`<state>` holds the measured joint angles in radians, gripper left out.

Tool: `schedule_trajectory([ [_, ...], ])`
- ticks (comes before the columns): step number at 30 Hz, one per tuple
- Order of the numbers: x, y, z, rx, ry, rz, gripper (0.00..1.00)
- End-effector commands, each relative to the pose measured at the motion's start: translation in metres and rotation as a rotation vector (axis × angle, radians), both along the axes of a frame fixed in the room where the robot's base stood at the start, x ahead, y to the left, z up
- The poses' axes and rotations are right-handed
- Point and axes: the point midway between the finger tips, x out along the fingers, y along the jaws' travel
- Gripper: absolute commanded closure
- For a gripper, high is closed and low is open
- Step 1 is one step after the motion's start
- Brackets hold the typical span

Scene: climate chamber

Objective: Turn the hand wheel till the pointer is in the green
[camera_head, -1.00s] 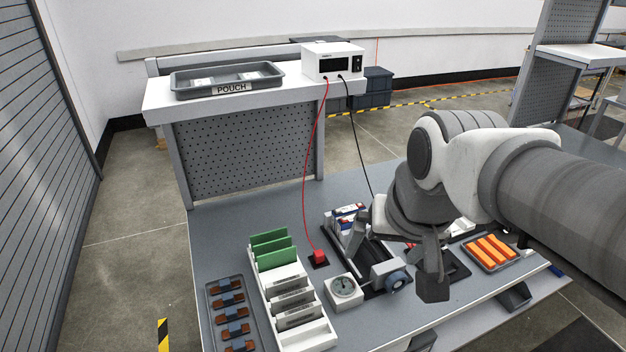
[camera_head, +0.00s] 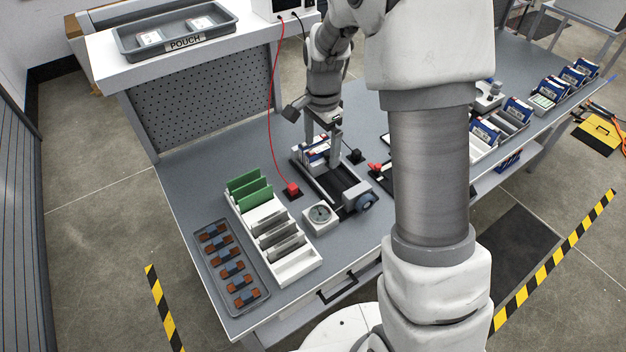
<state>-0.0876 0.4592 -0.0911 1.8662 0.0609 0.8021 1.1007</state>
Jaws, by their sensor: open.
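The hand wheel (camera_head: 367,203) is a small blue-grey round wheel on the front end of a dark press-like fixture (camera_head: 333,188). A round dial (camera_head: 320,213) in a pale square housing stands just left of the wheel. Its pointer and any green zone are too small to read. My gripper (camera_head: 322,142) points down at the rear end of the fixture, its fingers apart. Blue-and-white packs (camera_head: 316,152) lie at or just below the fingertips; I cannot tell whether they touch. The gripper is clear of the wheel, which stands to its front right.
A white rack (camera_head: 295,265) with green and grey boards and a tray of brown-blue parts (camera_head: 231,266) stand left. A red button (camera_head: 293,189) with a red cable sits beside the fixture. A grey pouch tray (camera_head: 178,30) is on the rear shelf. My arm hides the bench's middle right.

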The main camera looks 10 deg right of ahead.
Motion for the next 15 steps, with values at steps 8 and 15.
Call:
schedule_trajectory([
  [8,0.005,0.000,-0.017,-0.003,0.018,-0.044,0.00],
  [15,0.005,0.000,-0.043,-0.004,0.017,-0.043,0.00],
])
